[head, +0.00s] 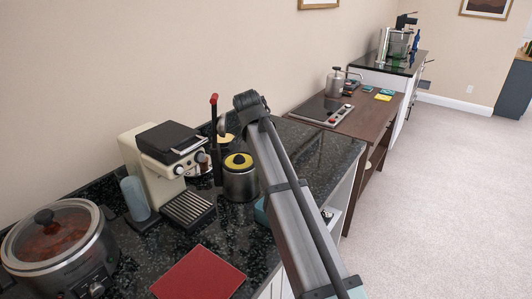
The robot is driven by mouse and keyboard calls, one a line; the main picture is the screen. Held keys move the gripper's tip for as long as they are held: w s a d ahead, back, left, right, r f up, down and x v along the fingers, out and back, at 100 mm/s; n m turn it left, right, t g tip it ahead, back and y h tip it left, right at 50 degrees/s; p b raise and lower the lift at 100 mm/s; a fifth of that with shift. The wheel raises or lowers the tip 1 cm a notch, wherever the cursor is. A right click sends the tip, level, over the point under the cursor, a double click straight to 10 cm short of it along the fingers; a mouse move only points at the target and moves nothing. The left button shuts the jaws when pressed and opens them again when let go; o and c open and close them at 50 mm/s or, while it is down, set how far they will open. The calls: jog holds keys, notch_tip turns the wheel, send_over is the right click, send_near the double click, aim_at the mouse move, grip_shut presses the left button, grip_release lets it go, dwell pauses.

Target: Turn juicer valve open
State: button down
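A metal cylinder with a yellow and black top (239,178), which looks like the juicer, stands upright on the black speckled counter (222,226) right of the coffee machine. I cannot make out its valve. My arm reaches up from the lower right, and its dark end, my gripper (246,103), is above and behind the cylinder in the picture. The fingers cannot be made out, nor whether they touch anything. A dark upright lever with a red tip (214,99) stands just left of my arm's end. My arm hides part of the counter behind it.
A cream coffee machine (160,165), a blue cup stack (135,198), a slow cooker (56,240) and a red mat (198,274) crowd the counter's left. A brown table (372,117) with a cooktop stands beyond. Carpeted floor is open at right.

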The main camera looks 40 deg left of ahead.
dwell(0.3)
jog(key=c, duration=1)
grip_release()
jog(key=v, duration=1.3)
jog(key=shift+s+r, duration=0.1)
jog(key=shift+r, duration=0.25)
